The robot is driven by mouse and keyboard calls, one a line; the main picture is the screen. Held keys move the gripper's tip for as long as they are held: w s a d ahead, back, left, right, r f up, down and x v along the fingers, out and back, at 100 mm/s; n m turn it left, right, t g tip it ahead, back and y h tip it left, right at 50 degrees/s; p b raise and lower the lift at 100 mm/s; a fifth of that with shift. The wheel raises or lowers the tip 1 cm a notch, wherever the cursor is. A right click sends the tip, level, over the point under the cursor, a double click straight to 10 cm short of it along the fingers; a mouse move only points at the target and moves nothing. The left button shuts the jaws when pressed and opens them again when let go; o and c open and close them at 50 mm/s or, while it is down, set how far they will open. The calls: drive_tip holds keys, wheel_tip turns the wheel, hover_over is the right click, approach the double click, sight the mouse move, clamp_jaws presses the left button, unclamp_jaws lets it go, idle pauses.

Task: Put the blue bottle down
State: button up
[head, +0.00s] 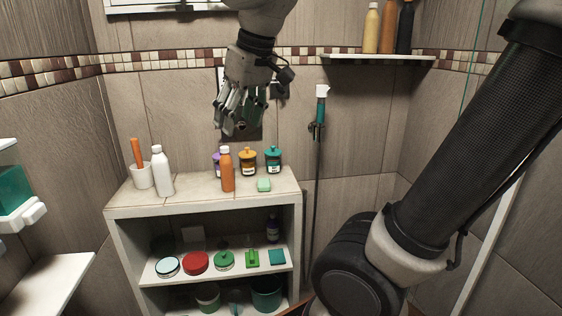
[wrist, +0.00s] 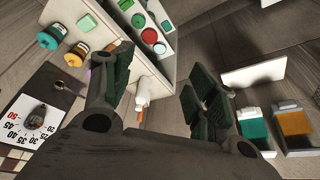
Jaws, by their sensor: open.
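A small dark blue bottle (head: 272,228) stands upright on the inner shelf of the white unit, toward its right side. I cannot make it out in the wrist view. My gripper (head: 238,125) hangs fingers down in the air above the back of the unit's top, near the wall. In the wrist view my gripper (wrist: 158,80) has its fingers spread wide, with nothing between them. It is apart from the blue bottle, which is lower down.
The unit's top (head: 200,197) bears a white bottle (head: 161,170), an orange bottle (head: 227,170), a cup (head: 142,176), several jars and a green soap (head: 264,185). Lidded tins line the inner shelf (head: 225,270). A wall shelf (head: 375,60) holds bottles at upper right.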

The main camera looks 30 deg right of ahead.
drive_tip(key=s+d+f+m+h, duration=0.1)
drive_tip(key=s+d+f+m, duration=0.2)
drive_tip(key=s+d+f, duration=0.7)
drive_tip(key=shift+d+m, duration=0.3)
drive_tip(key=shift+d, duration=0.55)
drive_tip(key=shift+s+r, duration=0.5)
drive_tip(key=shift+s, duration=0.3)
drive_tip(key=shift+o, duration=0.3)
